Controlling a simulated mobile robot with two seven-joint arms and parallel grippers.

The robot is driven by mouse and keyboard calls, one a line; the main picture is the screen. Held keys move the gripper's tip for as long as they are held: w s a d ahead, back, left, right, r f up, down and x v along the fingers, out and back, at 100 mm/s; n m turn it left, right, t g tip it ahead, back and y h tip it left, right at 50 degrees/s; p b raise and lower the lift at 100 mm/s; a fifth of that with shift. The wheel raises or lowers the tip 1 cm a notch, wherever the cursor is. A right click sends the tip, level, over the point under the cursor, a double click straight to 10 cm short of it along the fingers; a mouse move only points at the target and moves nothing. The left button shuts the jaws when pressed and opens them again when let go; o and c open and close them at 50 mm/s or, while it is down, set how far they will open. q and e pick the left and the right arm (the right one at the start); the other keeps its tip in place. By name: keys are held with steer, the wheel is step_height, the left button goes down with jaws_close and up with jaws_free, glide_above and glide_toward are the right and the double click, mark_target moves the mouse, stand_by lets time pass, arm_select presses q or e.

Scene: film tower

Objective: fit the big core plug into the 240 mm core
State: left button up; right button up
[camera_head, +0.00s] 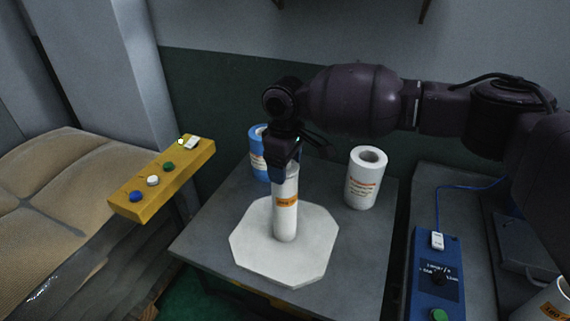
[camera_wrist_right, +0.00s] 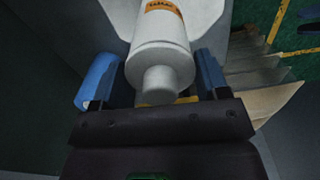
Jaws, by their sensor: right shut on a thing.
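The 240 mm core (camera_head: 285,215) appears to be the white tube with an orange label, standing upright on a pale octagonal plate. My right gripper (camera_head: 286,165) points down at its upper end and is shut on the big core plug. In the right wrist view, the white plug (camera_wrist_right: 160,82) shows as a round knob between the fingers of my gripper (camera_wrist_right: 165,90). A wider white shoulder and the orange-labelled core (camera_wrist_right: 160,20) lie beyond it. I cannot tell how deep the plug sits in the core. My left gripper is not in view.
The octagonal plate (camera_head: 255,250) lies on a grey table (camera_head: 350,255). A blue roll (camera_head: 258,135) stands behind the core; a white roll (camera_head: 366,180) stands to its right. A yellow button box (camera_head: 190,166) is at left, a blue control box (camera_head: 425,295) at lower right.

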steer(key=shift+f, duration=0.25)
steer(key=o, duration=1)
steer(key=shift+r, duration=0.1)
steer(key=shift+r, duration=0.3)
step_height(320, 180, up, 9)
steer(key=shift+r, duration=0.5)
